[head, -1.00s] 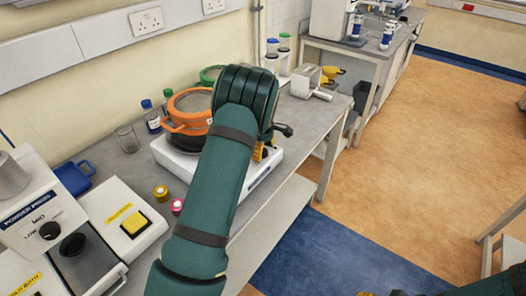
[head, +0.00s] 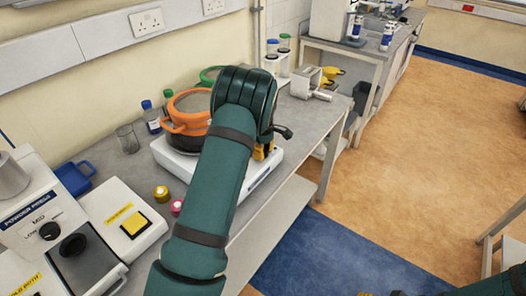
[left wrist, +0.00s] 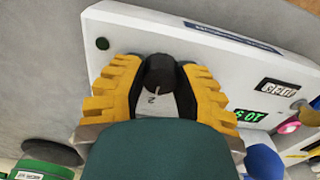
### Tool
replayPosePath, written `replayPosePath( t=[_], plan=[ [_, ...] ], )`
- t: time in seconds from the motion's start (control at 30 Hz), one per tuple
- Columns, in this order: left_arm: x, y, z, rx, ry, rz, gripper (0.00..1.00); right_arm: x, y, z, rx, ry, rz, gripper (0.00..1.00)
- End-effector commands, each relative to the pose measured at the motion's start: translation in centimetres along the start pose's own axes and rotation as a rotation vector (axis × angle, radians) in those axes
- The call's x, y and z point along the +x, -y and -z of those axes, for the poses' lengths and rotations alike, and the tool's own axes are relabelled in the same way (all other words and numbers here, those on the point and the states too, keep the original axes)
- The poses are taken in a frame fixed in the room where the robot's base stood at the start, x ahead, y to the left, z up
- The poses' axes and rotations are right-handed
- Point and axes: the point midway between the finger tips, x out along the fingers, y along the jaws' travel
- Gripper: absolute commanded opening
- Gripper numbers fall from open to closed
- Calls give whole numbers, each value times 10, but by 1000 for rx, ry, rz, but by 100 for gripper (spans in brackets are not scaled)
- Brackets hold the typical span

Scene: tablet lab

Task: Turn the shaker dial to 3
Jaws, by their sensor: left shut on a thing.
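The white shaker (head: 264,182) stands on the grey bench, with an orange-rimmed sieve or pot (head: 190,108) on top. My left gripper (head: 262,152) is at the shaker's front, mostly hidden behind my green arm. In the left wrist view, the yellow fingers of my left gripper (left wrist: 160,80) are shut on the black dial (left wrist: 160,70), one on each side. A thin white mark and a small figure like a 2 show by the dial. The head view hides the dial. Only scraps of my right arm show at the lower right edge, with the jaws not readable.
A beaker (head: 127,138), a blue tray (head: 74,177) and a yellow-topped device (head: 135,222) stand left. Open floor (head: 420,170) lies right.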

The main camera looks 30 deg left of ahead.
Motion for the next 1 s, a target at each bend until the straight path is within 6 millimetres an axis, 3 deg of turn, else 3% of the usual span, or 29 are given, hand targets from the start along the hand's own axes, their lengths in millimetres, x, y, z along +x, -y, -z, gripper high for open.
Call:
replayPosePath(
  t=[1.0],
  plan=[
    [1,1,0,837,2,2,0,6,-2,-1,0,0,-1,47]
  ],
)
